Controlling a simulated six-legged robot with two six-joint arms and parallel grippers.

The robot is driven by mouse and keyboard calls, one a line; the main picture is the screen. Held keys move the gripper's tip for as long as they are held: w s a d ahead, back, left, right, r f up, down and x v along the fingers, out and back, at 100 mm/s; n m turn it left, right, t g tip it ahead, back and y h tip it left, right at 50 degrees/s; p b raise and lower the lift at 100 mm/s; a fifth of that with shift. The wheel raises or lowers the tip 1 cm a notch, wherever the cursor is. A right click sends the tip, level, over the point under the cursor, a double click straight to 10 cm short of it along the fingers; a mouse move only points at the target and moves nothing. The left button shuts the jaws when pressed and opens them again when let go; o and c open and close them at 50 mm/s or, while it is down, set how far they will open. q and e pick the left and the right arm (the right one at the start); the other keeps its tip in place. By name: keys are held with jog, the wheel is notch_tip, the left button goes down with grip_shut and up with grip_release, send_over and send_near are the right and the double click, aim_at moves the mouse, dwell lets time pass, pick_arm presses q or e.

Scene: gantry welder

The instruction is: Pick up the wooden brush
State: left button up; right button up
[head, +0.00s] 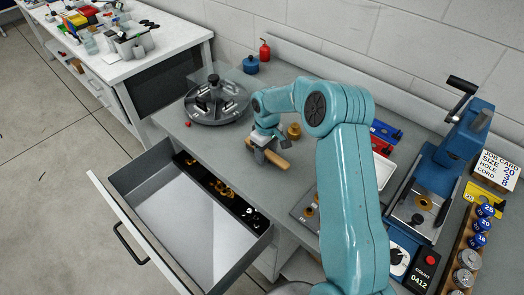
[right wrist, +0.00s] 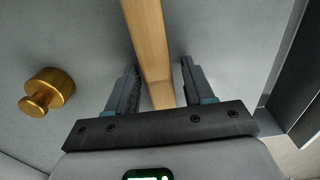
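The wooden brush (head: 278,161) lies on the grey bench top behind the open drawer; in the head view its light wooden handle shows partly beneath my right gripper (head: 262,147). In the right wrist view the wooden brush (right wrist: 148,40) runs lengthwise between the two fingers of my right gripper (right wrist: 158,75). The fingers are open, with a gap on the right side of the wood; the left finger is very close to it, and I cannot tell if it touches. The bristles are hidden. My left gripper is not in view.
An open drawer (head: 180,245) holds brass parts in a black strip. A round grey fixture (head: 217,103) stands left of the brush. A brass knob-topped weight (right wrist: 46,91) is close on the left in the wrist view. A blue press (head: 440,165) stands right.

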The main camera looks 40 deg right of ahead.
grip_shut()
